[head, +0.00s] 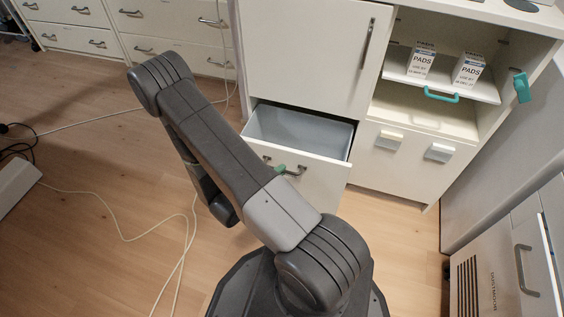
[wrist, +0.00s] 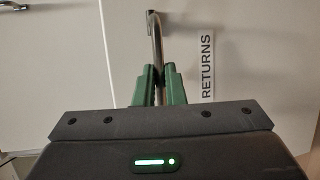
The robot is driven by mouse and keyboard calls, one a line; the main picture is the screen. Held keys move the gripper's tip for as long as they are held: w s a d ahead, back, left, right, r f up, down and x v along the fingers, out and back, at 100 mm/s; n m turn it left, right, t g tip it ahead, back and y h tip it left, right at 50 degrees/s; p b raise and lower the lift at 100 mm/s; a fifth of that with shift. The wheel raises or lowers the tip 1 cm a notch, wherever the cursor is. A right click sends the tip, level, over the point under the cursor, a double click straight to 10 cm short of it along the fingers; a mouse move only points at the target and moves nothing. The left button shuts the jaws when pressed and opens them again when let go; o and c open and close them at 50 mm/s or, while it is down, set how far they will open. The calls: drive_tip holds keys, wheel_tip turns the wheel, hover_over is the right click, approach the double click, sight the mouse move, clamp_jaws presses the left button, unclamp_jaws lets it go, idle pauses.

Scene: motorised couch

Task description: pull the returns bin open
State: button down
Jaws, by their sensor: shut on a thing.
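The returns bin (head: 325,177) is a white-fronted drawer low in the white cabinet, pulled part way out. Its grey inside shows from above in the head view. Its label (wrist: 207,66) reads RETURNS in the wrist view. A metal bar handle (wrist: 155,35) is on its front. My gripper (wrist: 160,82) has green fingers on both sides of this handle and is shut on it. In the head view a green fingertip (head: 281,169) shows at the handle; my arm hides the rest of the gripper and part of the bin front.
A closed white door (head: 305,55) is above the bin. An open shelf (head: 480,85) with two PADS boxes (head: 423,58) and a teal handle (head: 441,96) is to the right. Pale cables (head: 185,245) lie on the wooden floor at left. A grey-white unit (head: 510,260) stands at right.

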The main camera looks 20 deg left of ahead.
drive_tip(key=shift+s, duration=0.2)
drive_tip(key=c, duration=1.5)
unclamp_jaws()
drive_tip(key=p+v, duration=0.3)
drive_tip(key=v, duration=1.1)
drive_tip(key=shift+w, duration=0.1)
drive_tip(key=b+x, duration=0.3)
drive_tip(key=x, duration=1.1)
